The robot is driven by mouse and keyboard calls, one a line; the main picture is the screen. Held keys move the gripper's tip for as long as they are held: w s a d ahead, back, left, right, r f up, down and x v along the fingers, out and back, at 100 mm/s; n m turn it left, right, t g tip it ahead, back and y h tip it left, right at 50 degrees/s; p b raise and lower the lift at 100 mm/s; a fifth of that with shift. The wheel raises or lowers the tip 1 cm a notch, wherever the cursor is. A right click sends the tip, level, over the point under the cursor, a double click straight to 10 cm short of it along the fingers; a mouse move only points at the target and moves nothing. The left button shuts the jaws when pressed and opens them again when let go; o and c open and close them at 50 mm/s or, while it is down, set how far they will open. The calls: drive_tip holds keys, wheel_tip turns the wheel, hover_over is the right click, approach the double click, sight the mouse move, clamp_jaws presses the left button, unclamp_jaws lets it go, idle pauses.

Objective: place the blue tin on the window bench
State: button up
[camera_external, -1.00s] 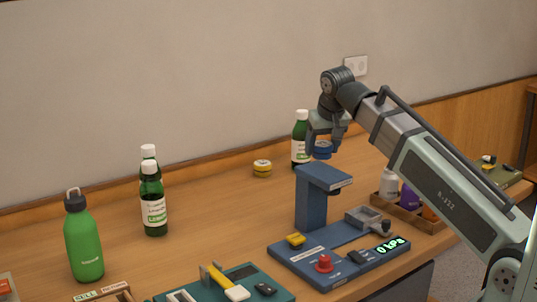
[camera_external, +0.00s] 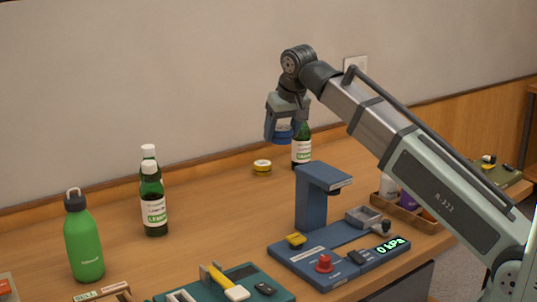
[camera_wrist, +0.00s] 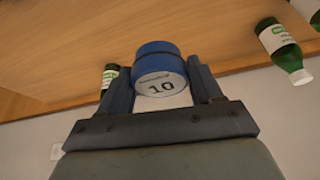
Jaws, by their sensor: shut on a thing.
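The blue tin (camera_external: 283,132) is held in my gripper (camera_external: 281,130), above the wooden bench (camera_external: 215,205) and clear of it. I cannot tell which surface is the window bench; no window shows.
A green bottle (camera_external: 301,150) and a small yellow tin (camera_external: 262,167) stand near the wall. A blue press-like device (camera_external: 320,200) is below right. Two more green bottles (camera_external: 153,205) and a green flask (camera_external: 84,240) stand left. The bench middle is fairly clear.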

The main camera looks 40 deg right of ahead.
drive_tip(key=a+n+y, duration=0.2)
drive_tip(key=a+n, duration=0.4)
drive_tip(key=a, duration=3.2)
drive_tip(key=s+a+n+g+y, duration=0.1)
drive_tip(key=s+a+n, duration=0.1)
drive_tip(key=s+a, duration=1)
drive_tip(key=s+a+n+y, duration=0.1)
drive_tip(key=s+a+n, duration=0.2)
drive_tip(key=s+a, duration=0.95)
drive_tip(key=s+a+n+g, duration=0.15)
drive_tip(key=s+a, duration=0.35)
drive_tip(key=a, duration=1.3)
drive_tip(key=shift+n+t, duration=0.25)
drive_tip(key=shift+t, duration=0.1)
drive_tip(key=shift+f, duration=9.85)
